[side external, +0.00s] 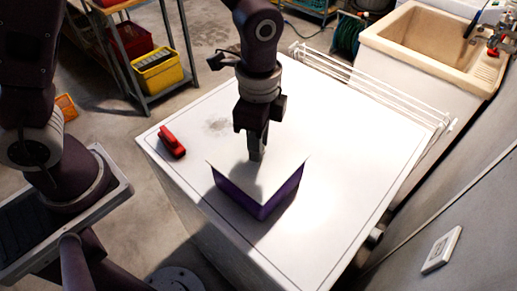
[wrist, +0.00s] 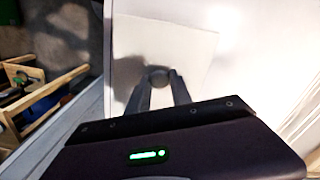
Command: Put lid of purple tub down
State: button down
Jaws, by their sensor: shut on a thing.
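The purple tub (side external: 259,203) stands on the white top in the side external view, with two of its side walls showing. Its white, square lid (side external: 276,178) lies over the tub's opening; I cannot tell whether it rests fully on the rim. In the wrist view the lid (wrist: 185,45) is a pale square under my fingers. My gripper (side external: 256,156) points down at the middle of the lid. In the wrist view my gripper (wrist: 160,83) is shut on the round grey lid knob (wrist: 158,72). The tub's inside is hidden.
A small red object (side external: 172,142) lies near the left edge of the white top (side external: 350,150). The top is clear to the right of the tub. A white rack (side external: 365,82) runs along its back right edge, before a beige sink (side external: 425,45). A yellow bin (side external: 158,72) is on shelving.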

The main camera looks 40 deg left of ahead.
notch_tip(320, 180, up, 9)
jog(key=w+d+f, duration=0.3)
jog(key=w+d, duration=0.5)
jog(key=w, duration=0.1)
jog(key=w+d+f, duration=0.3)
jog(key=d, duration=0.4)
jog(key=shift+m, duration=0.3)
jog(key=f, duration=0.7)
jog(key=d+f, duration=0.1)
jog(key=f, duration=0.3)
jog(key=shift+w, duration=0.25)
jog(key=c, duration=1.1)
grip_release()
jog(key=shift+c, duration=0.2)
